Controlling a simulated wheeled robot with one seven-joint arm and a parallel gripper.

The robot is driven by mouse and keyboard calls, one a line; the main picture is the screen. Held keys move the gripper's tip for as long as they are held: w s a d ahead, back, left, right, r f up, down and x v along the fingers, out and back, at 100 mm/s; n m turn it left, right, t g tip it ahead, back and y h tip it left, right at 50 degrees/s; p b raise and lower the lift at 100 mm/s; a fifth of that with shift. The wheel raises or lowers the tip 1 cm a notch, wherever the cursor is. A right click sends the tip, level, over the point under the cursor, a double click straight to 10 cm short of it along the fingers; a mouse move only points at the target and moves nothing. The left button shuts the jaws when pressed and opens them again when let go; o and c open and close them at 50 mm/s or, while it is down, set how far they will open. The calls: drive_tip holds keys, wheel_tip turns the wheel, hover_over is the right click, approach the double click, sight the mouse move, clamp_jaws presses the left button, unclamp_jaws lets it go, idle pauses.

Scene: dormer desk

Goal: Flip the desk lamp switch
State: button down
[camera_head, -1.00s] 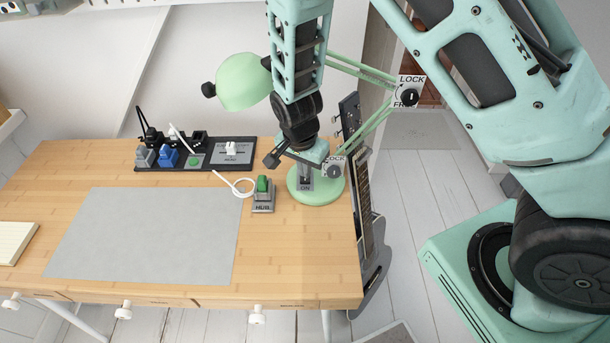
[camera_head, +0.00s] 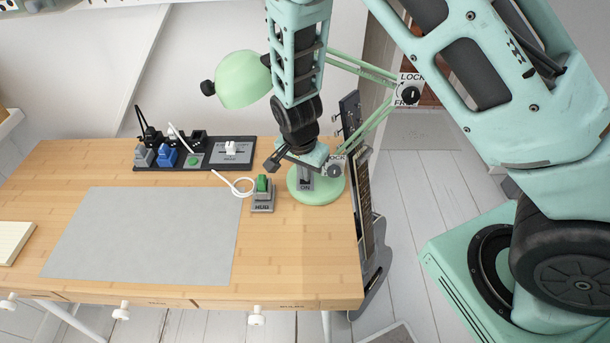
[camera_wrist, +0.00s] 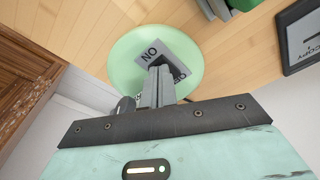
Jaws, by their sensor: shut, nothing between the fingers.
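The desk lamp has a pale green shade (camera_head: 243,82), thin green arms and a round green base (camera_head: 325,192) at the desk's right end. A grey switch plate (camera_head: 306,186) marked "ON" sits on the base; it also shows in the wrist view (camera_wrist: 182,46), upside down. My gripper (camera_head: 304,168) is low over the base at the switch. In the wrist view my gripper's fingers (camera_wrist: 159,74) are together, with nothing between them, and their tips overlap the plate. They cover the switch lever, so its position and any contact cannot be told.
A grey hub with a green switch (camera_head: 263,194) stands left of the lamp base. A dark strip with plugs and switches (camera_head: 240,164) lies behind it. A grey mat (camera_head: 145,235) covers the middle of the desk. A guitar (camera_head: 375,260) leans beyond the right edge.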

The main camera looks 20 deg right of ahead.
wheel_tip(320, 180, up, 7)
drive_tip(key=p, duration=0.6)
drive_tip(key=shift+f, duration=0.1)
idle(0.4)
idle(0.3)
drive_tip(key=s+a+r+n+g+y, duration=0.1)
drive_tip(key=s+a+r+n, duration=0.3)
drive_tip(key=s+r+n, duration=0.35)
drive_tip(key=s+a+r+n+y, duration=0.2)
drive_tip(key=s+a+r+n, duration=0.25)
drive_tip(key=s+r, duration=0.5)
drive_tip(key=s+d+r+n+h, duration=0.1)
drive_tip(key=s+d+r+n, duration=0.1)
drive_tip(key=s+r+n, duration=0.2)
drive_tip(key=s+n, duration=0.2)
drive_tip(key=s, duration=0.1)
drive_tip(key=shift+d+r, duration=0.2)
drive_tip(key=shift+d, duration=0.05)
